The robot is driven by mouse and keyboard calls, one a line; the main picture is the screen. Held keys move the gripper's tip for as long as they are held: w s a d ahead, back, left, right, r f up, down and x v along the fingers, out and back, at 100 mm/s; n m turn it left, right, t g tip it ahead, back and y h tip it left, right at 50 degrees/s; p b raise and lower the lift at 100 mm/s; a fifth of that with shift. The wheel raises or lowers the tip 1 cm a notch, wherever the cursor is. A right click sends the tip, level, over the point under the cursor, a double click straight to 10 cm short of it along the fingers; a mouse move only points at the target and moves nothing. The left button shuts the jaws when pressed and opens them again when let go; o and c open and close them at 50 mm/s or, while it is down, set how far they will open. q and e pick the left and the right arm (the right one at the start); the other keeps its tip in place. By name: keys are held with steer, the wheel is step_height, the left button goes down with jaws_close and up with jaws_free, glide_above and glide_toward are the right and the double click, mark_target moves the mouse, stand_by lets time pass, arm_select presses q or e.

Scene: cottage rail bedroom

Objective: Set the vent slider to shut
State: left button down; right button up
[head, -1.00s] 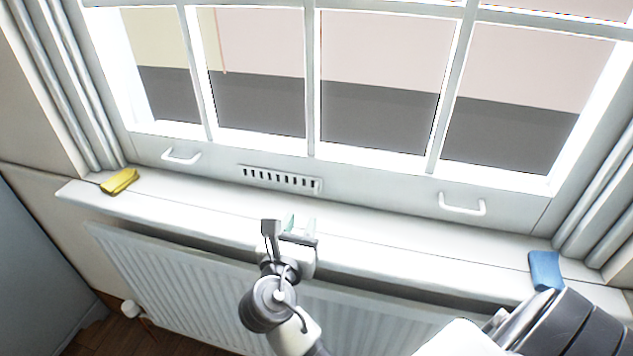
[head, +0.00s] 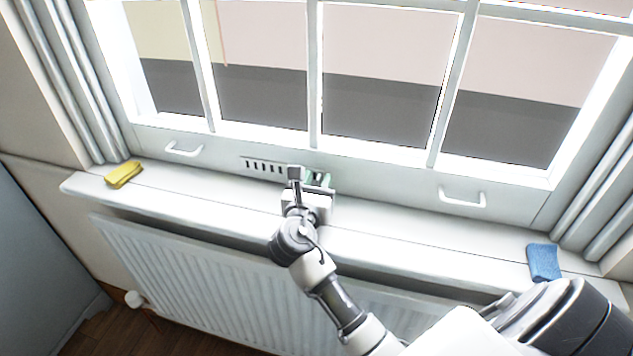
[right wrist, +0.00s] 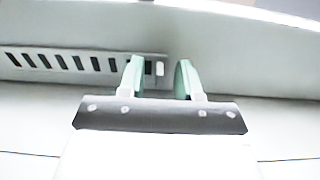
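The vent (head: 262,166) is a pale slotted strip low on the window frame, with several dark, open slots. My right gripper (head: 318,178) is in front of its right end and hides that part in the head view. In the right wrist view the vent (right wrist: 70,63) runs in from the left. A small white slider knob (right wrist: 159,69) stands at its right end. The green fingertips of my right gripper (right wrist: 160,78) are apart, one on each side of the knob in the picture. I cannot tell whether they touch it. My left gripper is not in view.
The white sill (head: 420,237) runs below the window, with a radiator (head: 190,275) under it. A yellow cloth (head: 123,174) lies at the sill's left and a blue cloth (head: 544,263) at its right. White handles (head: 183,149) (head: 462,197) stick out on both sides of the vent.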

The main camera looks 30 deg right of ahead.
mark_target(279, 173)
jaws_close()
steer(key=shift+w+a+r+p, duration=0.15)
steer(key=shift+w+a+p, duration=0.15)
steer(key=shift+w, duration=0.05)
steer(key=shift+w+a+p, duration=0.35)
steer(key=shift+w+a, duration=0.35)
steer(key=shift+w, duration=0.05)
jaws_free()
steer(key=shift+w+a, duration=0.1)
